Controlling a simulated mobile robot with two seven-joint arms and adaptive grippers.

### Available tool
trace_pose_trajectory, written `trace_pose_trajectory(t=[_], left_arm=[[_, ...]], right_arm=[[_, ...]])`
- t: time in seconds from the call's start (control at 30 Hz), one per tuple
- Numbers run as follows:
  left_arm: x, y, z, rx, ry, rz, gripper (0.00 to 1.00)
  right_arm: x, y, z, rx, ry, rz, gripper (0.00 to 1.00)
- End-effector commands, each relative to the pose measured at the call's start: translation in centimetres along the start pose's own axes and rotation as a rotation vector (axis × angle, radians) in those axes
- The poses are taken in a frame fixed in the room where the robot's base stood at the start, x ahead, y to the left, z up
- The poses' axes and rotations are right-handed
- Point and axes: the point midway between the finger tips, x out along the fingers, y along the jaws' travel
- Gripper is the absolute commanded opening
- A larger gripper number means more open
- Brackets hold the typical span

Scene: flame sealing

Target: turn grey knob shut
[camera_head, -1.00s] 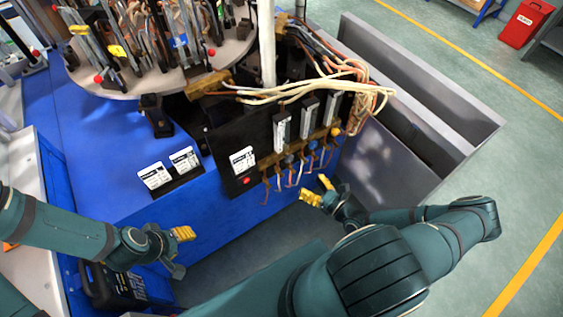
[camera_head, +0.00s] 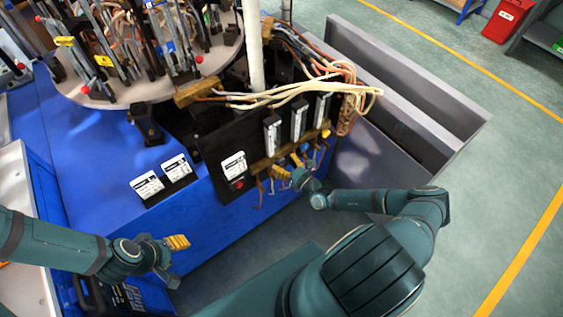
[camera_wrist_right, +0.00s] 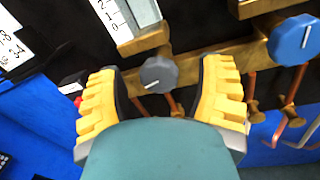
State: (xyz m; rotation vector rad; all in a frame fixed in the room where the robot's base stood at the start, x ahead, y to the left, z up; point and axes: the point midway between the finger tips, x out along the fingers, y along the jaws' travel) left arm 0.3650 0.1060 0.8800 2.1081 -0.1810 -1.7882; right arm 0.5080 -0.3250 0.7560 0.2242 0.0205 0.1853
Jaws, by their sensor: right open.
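The grey knob (camera_wrist_right: 158,73) sits on the brass valve bar between the open yellow fingers of my right gripper (camera_wrist_right: 163,82). Its white mark slants toward the lower left. The fingers stand on either side of the knob, with a visible gap on each side. In the head view, my right gripper (camera_head: 288,175) is at the lower front of the black panel, and I cannot make out the grey knob there. My left gripper (camera_head: 177,242) hangs at the lower left, away from the panel; its finger opening is unclear.
A blue knob (camera_wrist_right: 295,40) sits to the right on the same bar. Copper pipes (camera_wrist_right: 285,88) hang below the knobs. Flow gauges (camera_head: 298,121) stand above the bar. A red button (camera_head: 238,184) is at the panel's left. Pale hoses (camera_head: 300,92) loop above.

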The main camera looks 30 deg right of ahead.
Motion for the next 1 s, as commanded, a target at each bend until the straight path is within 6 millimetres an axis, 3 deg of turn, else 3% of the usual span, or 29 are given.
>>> trace_pose_trajectory(t=[0.43, 0.6, 0.63, 1.0], left_arm=[[0.05, -0.01, 0.00, 0.000, 0.000, 0.000, 0.47], [0.05, -0.01, 0.00, 0.000, 0.000, 0.000, 0.47], [0.05, -0.01, 0.00, 0.000, 0.000, 0.000, 0.47], [0.13, -0.04, 0.02, 0.000, 0.000, 0.000, 0.47]], right_arm=[[0.87, 0.01, -0.03, 0.001, 0.001, 0.000, 0.66], [0.86, 0.01, -0.02, 0.001, 0.001, 0.000, 0.06], [0.86, 0.01, -0.02, 0.001, 0.001, 0.000, 0.00], [0.88, -0.02, 0.02, 0.041, -0.005, 0.001, 0.00]])
